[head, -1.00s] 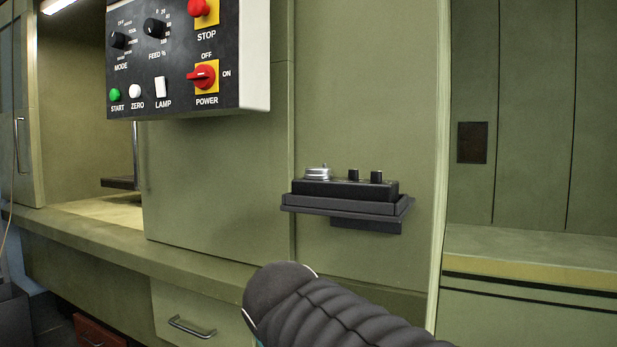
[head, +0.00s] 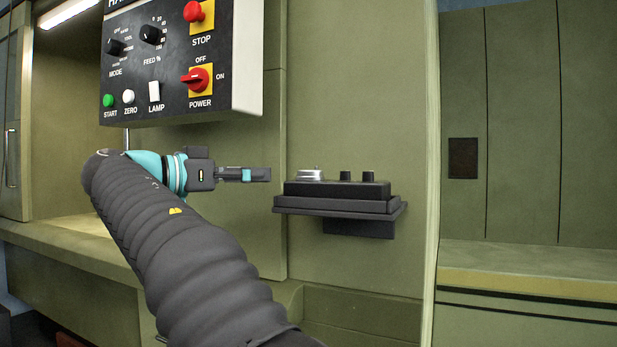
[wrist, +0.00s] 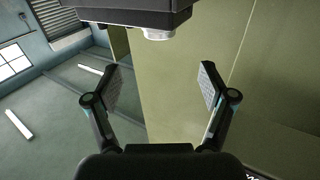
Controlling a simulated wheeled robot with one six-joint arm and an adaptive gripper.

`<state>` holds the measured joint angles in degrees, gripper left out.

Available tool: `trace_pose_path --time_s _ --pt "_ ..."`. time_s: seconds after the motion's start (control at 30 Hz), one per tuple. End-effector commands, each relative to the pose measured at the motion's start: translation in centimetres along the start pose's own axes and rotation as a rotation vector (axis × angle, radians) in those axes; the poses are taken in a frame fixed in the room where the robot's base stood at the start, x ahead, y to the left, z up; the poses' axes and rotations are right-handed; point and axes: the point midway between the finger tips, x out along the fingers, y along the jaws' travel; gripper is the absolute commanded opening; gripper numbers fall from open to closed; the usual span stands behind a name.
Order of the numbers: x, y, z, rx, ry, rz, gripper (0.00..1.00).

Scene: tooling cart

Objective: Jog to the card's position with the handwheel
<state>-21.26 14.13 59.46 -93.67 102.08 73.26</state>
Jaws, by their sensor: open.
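The handwheel (head: 311,174) is a silver disc with a small upright nub. It sits at the left end of a black pendant box (head: 337,190), beside two black knobs. My gripper (head: 269,174) points right, just left of the handwheel at about its height, with a gap between. In the wrist view my two fingers (wrist: 160,80) are spread with nothing between them. The silver handwheel (wrist: 158,34) appears there beyond the fingertips, hanging upside down from the dark pendant (wrist: 130,8). I see no card in either view.
The pendant rests on a dark shelf (head: 335,207) fixed to the green panel. A control panel (head: 180,60) with dials, buttons and red switches hangs above my gripper. A bench ledge (head: 525,270) lies at right. The space before the shelf is clear.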

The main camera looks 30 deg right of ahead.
Motion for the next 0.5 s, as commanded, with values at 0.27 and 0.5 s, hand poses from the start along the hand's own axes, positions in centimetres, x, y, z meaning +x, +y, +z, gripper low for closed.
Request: trace_pose_path --time_s 0.27,0.5 --pt "4.0 0.1 0.0 0.001 0.0 0.005 0.82" --pt "8.5 0.1 0.0 -0.001 -0.001 0.004 0.82"
